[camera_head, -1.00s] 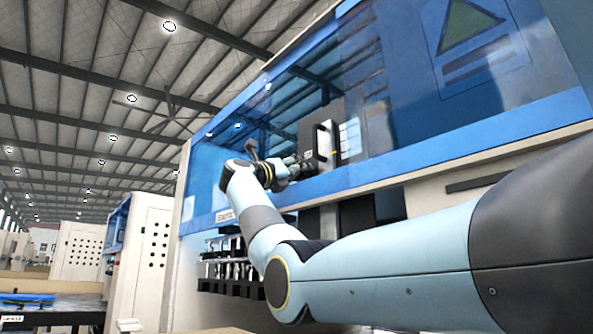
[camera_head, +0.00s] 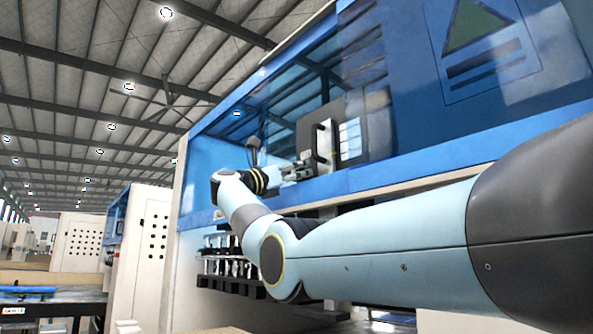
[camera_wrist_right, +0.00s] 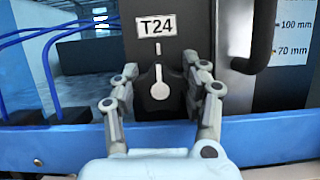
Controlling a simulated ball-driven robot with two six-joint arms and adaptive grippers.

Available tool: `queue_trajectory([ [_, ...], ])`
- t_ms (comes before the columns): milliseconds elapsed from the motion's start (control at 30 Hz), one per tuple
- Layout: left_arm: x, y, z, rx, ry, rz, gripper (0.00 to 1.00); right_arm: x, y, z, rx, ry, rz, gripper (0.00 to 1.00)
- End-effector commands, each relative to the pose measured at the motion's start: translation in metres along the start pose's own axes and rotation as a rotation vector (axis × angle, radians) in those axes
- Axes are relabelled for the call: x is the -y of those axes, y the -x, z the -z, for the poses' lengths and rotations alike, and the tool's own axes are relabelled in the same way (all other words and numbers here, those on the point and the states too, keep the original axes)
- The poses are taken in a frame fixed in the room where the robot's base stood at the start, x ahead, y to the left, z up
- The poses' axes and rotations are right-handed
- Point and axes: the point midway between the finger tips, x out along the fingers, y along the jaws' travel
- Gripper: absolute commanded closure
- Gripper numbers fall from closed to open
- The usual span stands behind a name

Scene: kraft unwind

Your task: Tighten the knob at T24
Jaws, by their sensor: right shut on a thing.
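In the right wrist view the T24 label (camera_wrist_right: 157,24) sits on a dark panel (camera_wrist_right: 180,60). Below it is a dark knob (camera_wrist_right: 160,98) with a white pointer that stands about upright, in line with a white mark on the panel above. My right gripper (camera_wrist_right: 160,86) has one finger on each side of the knob and is shut on it. In the head view my right gripper (camera_head: 303,168) reaches to the panel beside a black handle, and the knob is hidden there. My left gripper is not in view.
A black handle (camera_wrist_right: 262,35) is close to the right of the knob. Blue cables (camera_wrist_right: 48,70) run at the left. The machine's blue frame (camera_head: 400,172) passes below. A rack of several tools (camera_head: 228,262) hangs under my right forearm.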

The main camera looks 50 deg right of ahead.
Motion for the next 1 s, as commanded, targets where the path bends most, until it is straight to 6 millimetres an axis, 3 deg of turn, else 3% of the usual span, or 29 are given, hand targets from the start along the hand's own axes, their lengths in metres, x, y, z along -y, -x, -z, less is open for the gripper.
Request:
queue_trajectory([
  [267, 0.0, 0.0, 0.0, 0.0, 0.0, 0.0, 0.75, -0.001, 0.001, 0.001, -0.002, 0.001, -0.001, 0.87],
  [300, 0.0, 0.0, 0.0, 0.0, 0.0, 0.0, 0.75, -0.001, 0.001, 0.001, -0.002, 0.001, -0.001, 0.51],
  [367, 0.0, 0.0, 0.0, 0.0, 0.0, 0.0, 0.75, -0.001, 0.001, 0.001, -0.002, 0.001, -0.001, 0.43],
  [733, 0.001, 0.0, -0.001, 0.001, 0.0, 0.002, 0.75, -0.001, 0.009, 0.001, -0.001, 0.001, -0.002, 0.43],
  [1000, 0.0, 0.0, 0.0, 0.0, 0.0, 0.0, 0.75, -0.002, 0.064, 0.001, -0.001, 0.001, -0.005, 0.43],
])
